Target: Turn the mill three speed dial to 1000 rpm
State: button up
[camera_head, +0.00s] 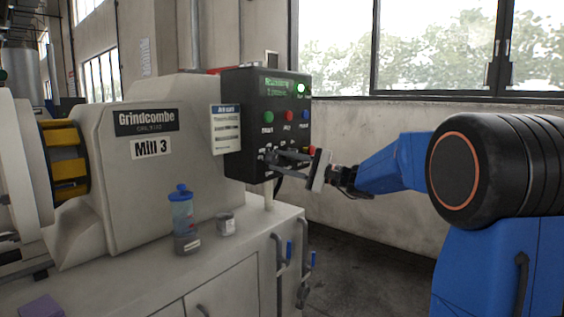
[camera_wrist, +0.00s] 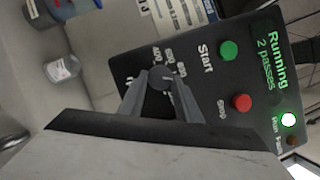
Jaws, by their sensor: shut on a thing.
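The black control box (camera_head: 238,110) of Mill 3 (camera_head: 151,147) stands on the right end of the machine. In the wrist view its round dark speed dial (camera_wrist: 158,76) sits between my two fingers, with small white numbers around it, partly hidden and hard to read. My gripper (camera_head: 272,163) reaches the lower part of the box from the right; in the wrist view my gripper (camera_wrist: 163,84) is shut on the dial. The display (camera_wrist: 272,62) reads "Running, 2 passes" in green. The dial's exact setting cannot be told.
A green Start button (camera_wrist: 228,50) and a red Stop button (camera_wrist: 242,102) sit close to the dial. A green lamp (camera_wrist: 288,119) is lit. Blue-tipped handles (camera_head: 289,250) stick out at the bench end.

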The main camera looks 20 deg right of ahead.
jog(key=shift+a+f+m+t, duration=0.15)
jog(key=shift+m+t, duration=0.2)
jog(key=shift+m, duration=0.6)
jog(key=shift+d+f+m+t, duration=0.1)
jog(key=shift+m+t, duration=0.25)
jog(key=shift+m, duration=0.9)
jog(key=o, duration=1.1)
jog(key=shift+c, duration=0.2)
jog(key=shift+s, duration=0.1)
jog(key=v, duration=1.7)
jog(key=shift+f, duration=0.25)
jog(key=shift+s, duration=0.1)
